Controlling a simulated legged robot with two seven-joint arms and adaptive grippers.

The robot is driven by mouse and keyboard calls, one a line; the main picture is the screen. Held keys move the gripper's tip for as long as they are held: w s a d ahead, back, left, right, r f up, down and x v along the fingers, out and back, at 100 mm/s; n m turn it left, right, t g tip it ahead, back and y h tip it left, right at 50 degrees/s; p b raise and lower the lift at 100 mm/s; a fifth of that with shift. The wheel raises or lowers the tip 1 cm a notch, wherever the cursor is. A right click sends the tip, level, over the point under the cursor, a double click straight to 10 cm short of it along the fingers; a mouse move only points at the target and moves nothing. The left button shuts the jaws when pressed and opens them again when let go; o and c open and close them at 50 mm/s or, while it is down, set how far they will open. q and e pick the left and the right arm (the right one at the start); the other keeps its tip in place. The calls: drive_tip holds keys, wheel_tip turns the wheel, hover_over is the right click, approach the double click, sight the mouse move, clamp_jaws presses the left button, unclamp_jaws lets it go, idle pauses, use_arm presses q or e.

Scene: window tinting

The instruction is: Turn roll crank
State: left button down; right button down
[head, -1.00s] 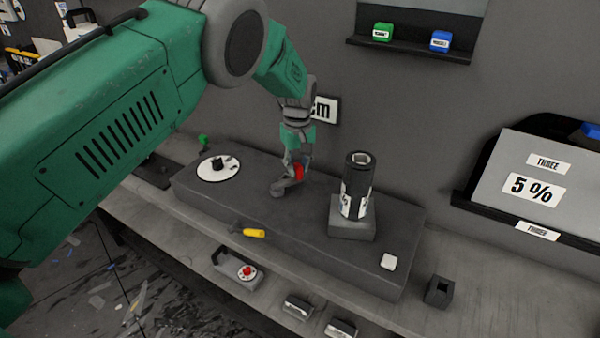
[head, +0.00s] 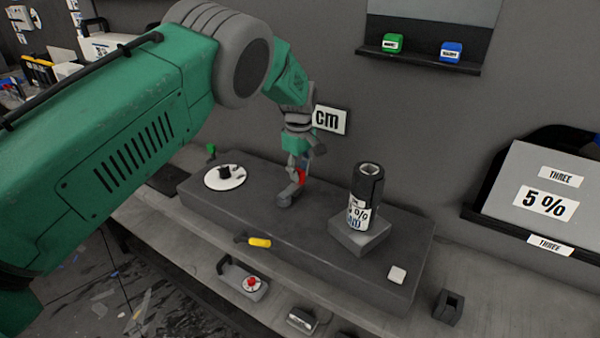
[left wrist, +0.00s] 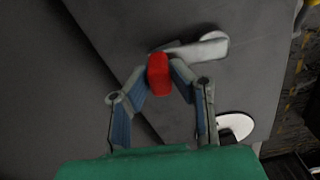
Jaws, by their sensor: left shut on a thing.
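A grey crank (head: 285,199) with a red handle (head: 301,177) stands on the dark bench block. My left gripper (head: 299,172) is shut on the red handle. In the left wrist view the red handle (left wrist: 158,76) sits between both fingertips of the gripper (left wrist: 160,73), with the pale crank arm (left wrist: 200,48) just beyond. A black roll (head: 367,185) with a white printed label stands upright on a square grey base (head: 358,238) to the right of the crank. My right gripper is not in view.
A white disc with a black knob (head: 225,177) lies left of the crank. A "cm" sign (head: 330,119) is close behind my gripper.

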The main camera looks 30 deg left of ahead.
use_arm(q)
drive_tip(key=c, duration=1.4)
unclamp_jaws()
drive_tip(key=shift+w+d, duration=0.1)
drive_tip(key=shift+w, duration=0.05)
drive_tip(key=shift+c, duration=0.2)
wheel_tip(320, 180, up, 12)
drive_tip(key=shift+f, duration=0.15)
drive_tip(key=shift+o, duration=0.4)
